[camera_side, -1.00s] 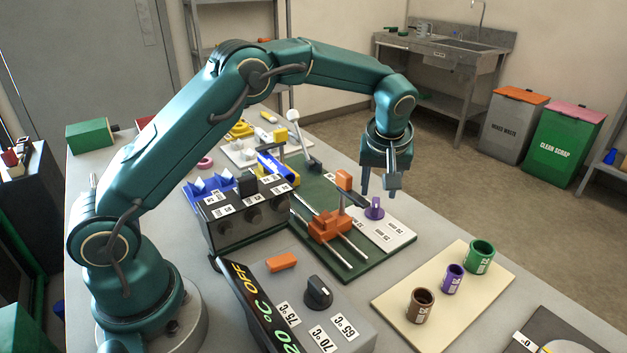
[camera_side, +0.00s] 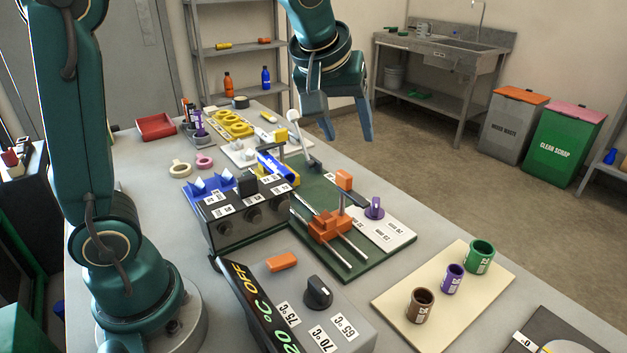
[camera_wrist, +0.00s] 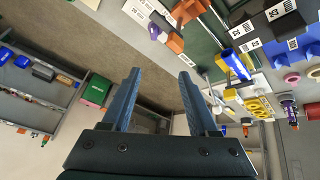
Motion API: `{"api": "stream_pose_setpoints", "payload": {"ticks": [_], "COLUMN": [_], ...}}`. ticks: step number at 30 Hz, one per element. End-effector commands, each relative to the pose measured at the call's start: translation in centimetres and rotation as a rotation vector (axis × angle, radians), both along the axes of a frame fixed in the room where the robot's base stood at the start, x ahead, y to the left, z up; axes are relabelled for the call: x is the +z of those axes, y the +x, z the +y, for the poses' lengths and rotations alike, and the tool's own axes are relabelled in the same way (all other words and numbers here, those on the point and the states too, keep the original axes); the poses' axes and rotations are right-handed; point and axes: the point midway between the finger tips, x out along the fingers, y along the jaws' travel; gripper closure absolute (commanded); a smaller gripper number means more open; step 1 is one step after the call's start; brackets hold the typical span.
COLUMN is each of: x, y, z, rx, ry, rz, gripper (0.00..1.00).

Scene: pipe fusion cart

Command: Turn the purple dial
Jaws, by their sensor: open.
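The purple dial (camera_side: 375,208) stands upright on a white panel with printed number labels, on the green board (camera_side: 345,275) at the table's right side. It also shows in the wrist view (camera_wrist: 156,32), at the top middle. My gripper (camera_side: 347,138) is open and empty, high above and behind the dial, clear of the table. In the wrist view its two fingers (camera_wrist: 160,75) are spread wide with nothing between them.
An orange clamp carriage (camera_side: 330,227) on metal rods sits left of the dial, with an orange block (camera_side: 344,180) behind it. A control box with a black knob (camera_side: 318,292) is in front. Brown, purple and green cups stand on a cream board (camera_side: 395,303).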

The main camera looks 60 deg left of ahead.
Motion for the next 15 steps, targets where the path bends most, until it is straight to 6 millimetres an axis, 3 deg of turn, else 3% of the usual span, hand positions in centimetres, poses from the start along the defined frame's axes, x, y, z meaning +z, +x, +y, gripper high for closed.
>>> {"api": "stream_pose_setpoints", "payload": {"ticks": [4,9,15], "x": [1.2,0.5,-1.2], "y": [-4.5,-9.2,-12.7], "z": [-0.3,-1.0,-1.7], "rx": [-0.092,-0.218,-0.338], "ry": [0.011,0.036,0.063], "rz": [-0.021,-0.021,-0.005], "gripper": [0.40,0.40,0.40]}}
